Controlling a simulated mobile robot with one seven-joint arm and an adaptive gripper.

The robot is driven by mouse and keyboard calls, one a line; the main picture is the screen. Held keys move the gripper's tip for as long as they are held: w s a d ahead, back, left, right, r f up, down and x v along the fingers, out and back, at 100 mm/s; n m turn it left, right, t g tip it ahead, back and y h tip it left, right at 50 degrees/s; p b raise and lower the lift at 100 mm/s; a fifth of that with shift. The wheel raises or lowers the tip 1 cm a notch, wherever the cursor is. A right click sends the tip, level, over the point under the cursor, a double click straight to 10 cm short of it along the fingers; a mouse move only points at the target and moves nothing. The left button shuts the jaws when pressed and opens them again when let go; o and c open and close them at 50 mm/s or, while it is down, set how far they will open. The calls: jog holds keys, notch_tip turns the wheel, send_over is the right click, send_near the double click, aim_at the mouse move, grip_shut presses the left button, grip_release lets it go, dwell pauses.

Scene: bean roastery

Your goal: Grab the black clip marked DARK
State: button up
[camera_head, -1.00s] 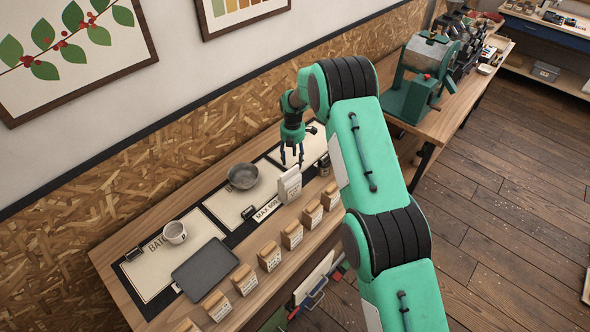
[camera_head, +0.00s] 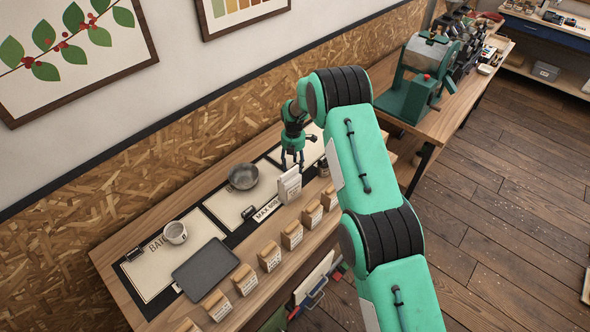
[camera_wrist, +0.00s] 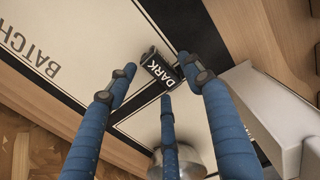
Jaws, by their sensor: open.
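The black clip marked DARK (camera_wrist: 160,70) lies at the edge of a pale batch mat (camera_wrist: 95,45) in the wrist view, its white lettering readable. Nothing is held. I cannot make out this clip in the head view, and I cannot tell the height left between tips and clip.
Other dark clips lie on the mats.

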jog(key=shift+f, duration=0.8)
jog(key=c, duration=0.9)
